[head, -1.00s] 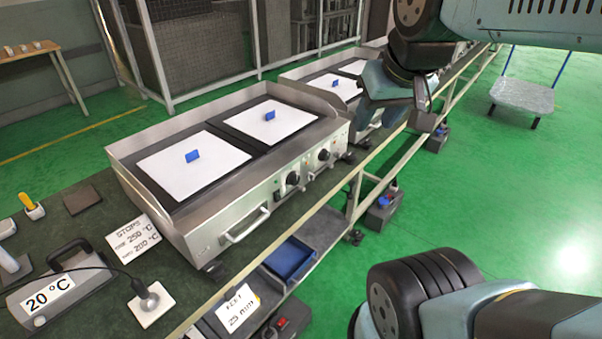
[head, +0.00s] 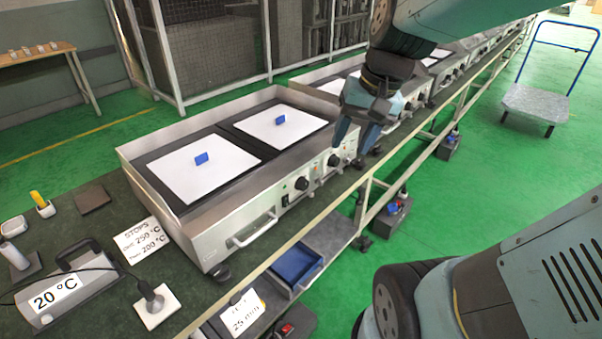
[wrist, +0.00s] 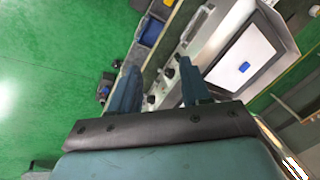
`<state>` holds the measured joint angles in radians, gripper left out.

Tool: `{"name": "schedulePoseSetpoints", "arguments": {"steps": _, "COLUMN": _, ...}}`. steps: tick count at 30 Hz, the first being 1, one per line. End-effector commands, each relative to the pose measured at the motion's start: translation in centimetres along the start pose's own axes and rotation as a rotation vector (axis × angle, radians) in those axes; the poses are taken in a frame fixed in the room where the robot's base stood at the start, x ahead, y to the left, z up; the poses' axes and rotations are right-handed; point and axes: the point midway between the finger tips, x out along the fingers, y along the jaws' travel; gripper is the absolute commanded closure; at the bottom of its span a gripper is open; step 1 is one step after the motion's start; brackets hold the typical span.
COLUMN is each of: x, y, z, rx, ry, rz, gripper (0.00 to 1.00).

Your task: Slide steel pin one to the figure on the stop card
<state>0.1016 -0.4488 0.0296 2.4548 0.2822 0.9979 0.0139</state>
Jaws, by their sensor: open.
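The stop card (head: 143,240) lies on the dark bench left of the near griddle (head: 222,255). It reads one 250 °C, two 200 °C. Two dark knobs, one nearer (head: 302,183) and one farther (head: 333,160), sit on the griddle's steel front panel. I cannot make out the steel pins at this size. My gripper (head: 352,145) is open and empty, by the far end of that panel, fingers pointing down. In the wrist view my gripper (wrist: 160,82) has its fingers spread, with dark knobs (wrist: 168,73) showing between them.
White plates with blue blocks (head: 201,159) lie on the griddle. A grey meter box (head: 85,300) reads 20 °C at front left. A blue tray (head: 295,262) sits on the shelf below. More griddles stand beyond, along the rail (head: 395,168).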

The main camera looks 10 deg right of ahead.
Motion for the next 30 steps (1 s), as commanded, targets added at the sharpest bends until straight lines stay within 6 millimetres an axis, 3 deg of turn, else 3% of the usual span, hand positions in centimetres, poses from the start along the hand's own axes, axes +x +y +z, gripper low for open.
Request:
{"name": "schedulePoseSetpoints", "arguments": {"steps": 17, "x": 9.2, "y": -1.6, "z": -5.4, "rx": 0.473, "ry": -0.441, "rz": -0.293, "gripper": 0.53}}
{"name": "schedulePoseSetpoints", "arguments": {"steps": 30, "x": 16.4, "y": -0.8, "z": -10.6, "rx": 0.869, "ry": -0.703, "rz": -0.555, "gripper": 0.53}}
